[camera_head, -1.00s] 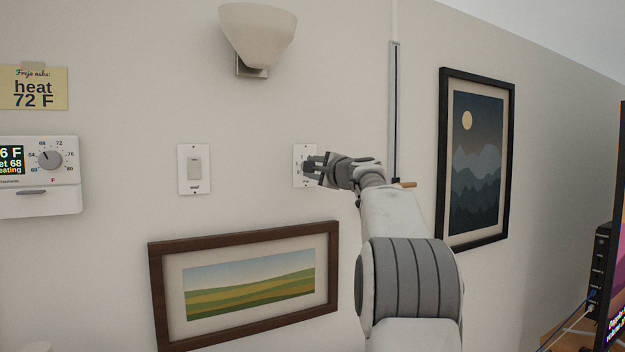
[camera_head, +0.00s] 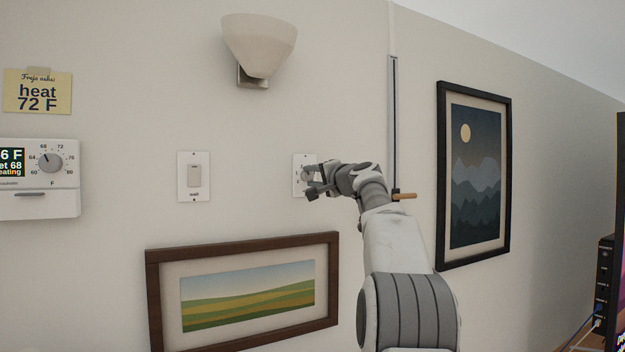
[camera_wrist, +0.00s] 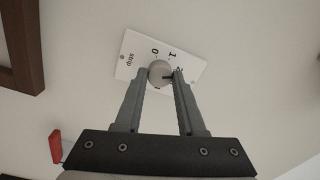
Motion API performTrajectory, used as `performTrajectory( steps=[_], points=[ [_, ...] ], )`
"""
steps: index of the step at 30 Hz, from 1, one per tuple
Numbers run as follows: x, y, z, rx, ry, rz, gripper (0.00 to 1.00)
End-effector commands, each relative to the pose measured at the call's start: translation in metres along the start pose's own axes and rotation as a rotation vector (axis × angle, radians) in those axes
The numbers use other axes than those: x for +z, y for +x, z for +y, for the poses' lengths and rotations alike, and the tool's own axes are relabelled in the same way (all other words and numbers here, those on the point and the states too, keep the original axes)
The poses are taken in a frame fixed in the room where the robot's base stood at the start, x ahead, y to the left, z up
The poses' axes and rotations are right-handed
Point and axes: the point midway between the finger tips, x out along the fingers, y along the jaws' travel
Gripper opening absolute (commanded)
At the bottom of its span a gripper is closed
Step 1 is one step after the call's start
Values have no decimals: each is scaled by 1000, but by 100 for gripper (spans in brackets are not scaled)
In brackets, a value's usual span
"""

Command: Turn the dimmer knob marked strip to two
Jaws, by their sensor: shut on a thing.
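The strip dimmer is a white plate (camera_head: 298,160) on the wall, right of the "wall" switch. In the wrist view the plate (camera_wrist: 130,62) is tilted, with "strip", 0 and 1 readable; another mark is partly hidden by the right finger. Its round grey knob (camera_wrist: 159,70) has a dark pointer line on its right side, directed towards the right finger, near the partly hidden mark. My gripper (camera_wrist: 161,76) is shut on the knob, one finger on each side. In the head view my gripper (camera_head: 313,179) covers much of the plate.
A white switch marked "wall" (camera_head: 194,177) is to the left, a thermostat (camera_head: 40,180) farther left. A framed landscape (camera_head: 240,240) hangs below and a mountain picture (camera_head: 474,175) to the right. A vertical track with a wooden peg (camera_head: 404,196) is close beside my arm.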

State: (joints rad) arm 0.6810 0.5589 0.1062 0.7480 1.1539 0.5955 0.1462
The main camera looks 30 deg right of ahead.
Motion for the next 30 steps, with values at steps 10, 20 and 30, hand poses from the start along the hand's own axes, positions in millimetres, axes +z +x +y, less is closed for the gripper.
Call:
performTrajectory(
  steps=[10, 20, 30],
  points=[
    [0, 0, 0, 0, -2, -1, 0],
    [0, 0, 0, 0, -1, -1, 69],
    [0, -12, 2, 0, -1, 1, 69]
  ],
)
